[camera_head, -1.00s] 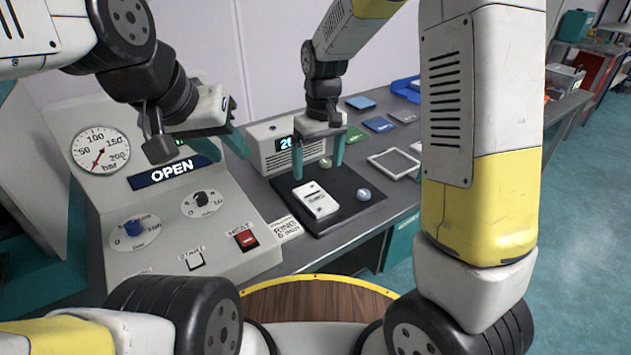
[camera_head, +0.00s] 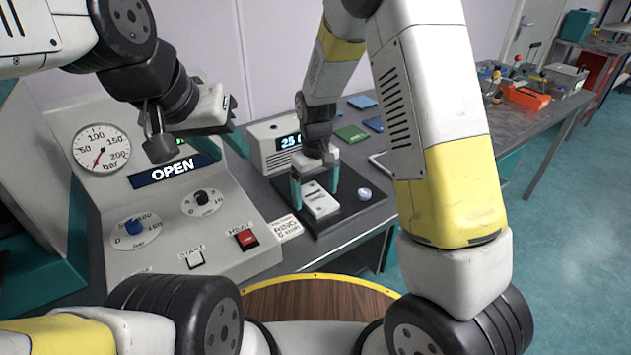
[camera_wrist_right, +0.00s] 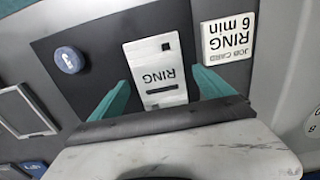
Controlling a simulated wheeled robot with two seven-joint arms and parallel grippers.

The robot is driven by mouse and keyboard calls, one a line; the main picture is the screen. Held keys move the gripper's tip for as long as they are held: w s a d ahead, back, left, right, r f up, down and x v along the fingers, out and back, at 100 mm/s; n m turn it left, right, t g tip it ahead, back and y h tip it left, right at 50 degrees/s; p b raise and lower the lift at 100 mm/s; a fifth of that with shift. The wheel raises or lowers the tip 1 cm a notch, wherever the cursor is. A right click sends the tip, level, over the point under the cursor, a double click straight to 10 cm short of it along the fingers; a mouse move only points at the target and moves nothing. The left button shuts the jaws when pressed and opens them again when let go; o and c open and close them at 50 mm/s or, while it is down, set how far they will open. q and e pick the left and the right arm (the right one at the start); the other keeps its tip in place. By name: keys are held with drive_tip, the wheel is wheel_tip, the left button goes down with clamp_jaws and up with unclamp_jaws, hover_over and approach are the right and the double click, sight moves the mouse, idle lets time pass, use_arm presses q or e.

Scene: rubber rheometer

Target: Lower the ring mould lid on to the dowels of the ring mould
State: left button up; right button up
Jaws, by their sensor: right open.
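A white block marked RING (camera_head: 320,200) lies flat on a dark plate (camera_head: 352,210). The block also shows in the right wrist view (camera_wrist_right: 158,72). It looks like the ring mould; I cannot tell whether its lid is a separate piece here, and no dowels can be made out.
A round blue-marked piece (camera_head: 364,194) sits on the dark plate beside the block. A job card (camera_head: 285,229) lies at its other side. The control panel (camera_head: 165,225) stands left, a display box (camera_head: 275,145) behind. A light frame (camera_wrist_right: 25,110) lies beyond the plate.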

drive_tip(key=c, duration=1.7)
drive_tip(key=shift+c, duration=0.5)
drive_tip(key=shift+r, duration=0.2)
